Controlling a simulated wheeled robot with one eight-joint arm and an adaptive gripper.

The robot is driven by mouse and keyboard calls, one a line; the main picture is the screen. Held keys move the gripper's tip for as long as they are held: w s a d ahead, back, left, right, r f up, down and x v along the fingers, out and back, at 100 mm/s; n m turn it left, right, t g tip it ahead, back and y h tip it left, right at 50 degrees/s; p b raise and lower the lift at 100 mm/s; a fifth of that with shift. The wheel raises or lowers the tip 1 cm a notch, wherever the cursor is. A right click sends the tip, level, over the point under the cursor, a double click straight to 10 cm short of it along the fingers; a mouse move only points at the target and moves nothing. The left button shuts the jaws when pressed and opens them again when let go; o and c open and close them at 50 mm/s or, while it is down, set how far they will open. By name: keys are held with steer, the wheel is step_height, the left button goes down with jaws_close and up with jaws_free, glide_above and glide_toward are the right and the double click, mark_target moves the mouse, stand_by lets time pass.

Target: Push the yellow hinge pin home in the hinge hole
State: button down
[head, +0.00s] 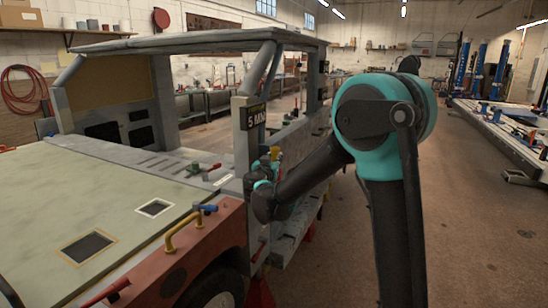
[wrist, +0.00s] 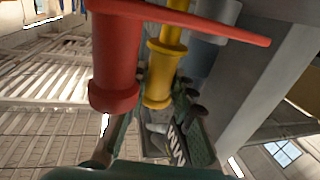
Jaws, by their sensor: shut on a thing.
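The yellow hinge pin (wrist: 160,75) shows in the wrist view as a collared yellow rod, between the dark fingers of my gripper (wrist: 162,108). My gripper is shut on it, though the contact is partly hidden. In the head view, a small yellow piece of the pin (head: 275,153) shows above my gripper (head: 266,172), beside the grey door post (head: 246,150). The hinge hole cannot be made out, and I cannot tell how deep the pin sits.
A red cylinder (wrist: 115,55) with a long tapering red rod stands close beside the pin in the wrist view. A grey post surface (wrist: 250,90) lies to its right. The floor at right (head: 480,240) is clear.

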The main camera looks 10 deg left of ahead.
mark_target(274, 149)
steer(key=shift+f, duration=0.55)
steer(key=shift+r, duration=0.1)
steer(key=shift+r, duration=2.25)
steer(key=shift+f, duration=2.35)
steer(key=c, duration=1.2)
jaws_free()
steer(key=s, duration=0.4)
steer(key=s+a, duration=0.1)
steer(key=s, duration=0.7)
steer(key=shift+a, duration=0.2)
